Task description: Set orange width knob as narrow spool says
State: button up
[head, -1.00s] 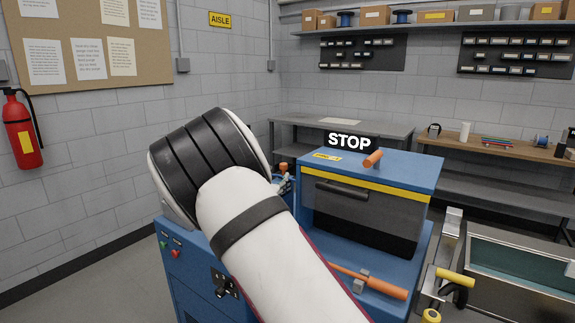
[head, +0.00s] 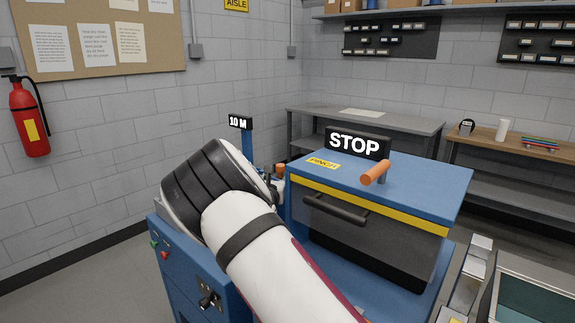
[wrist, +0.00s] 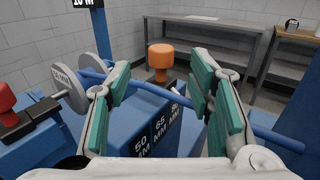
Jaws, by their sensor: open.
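The orange knob (wrist: 160,56) stands upright on a short stem in the wrist view, beyond the dark label plate (wrist: 160,130) marked 50 MM, 65 MM and 80 MM. My gripper (wrist: 162,82) is open and empty. Its teal-padded fingers stand left and right of the knob's line, apart from it.
A blue machine (head: 420,185) with a STOP sign (head: 357,143) and an orange handle (head: 375,172) stands right of my arm. The blue rod (wrist: 265,130) crosses behind my fingers.

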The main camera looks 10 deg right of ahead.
aim_at(280, 168)
jog(key=shift+w+d, duration=0.3)
jog(key=shift+w, duration=0.2)
jog(key=b+x, duration=0.1)
jog(key=x, duration=0.5)
jog(key=shift+w+d, duration=0.1)
jog(key=shift+w, duration=0.2)
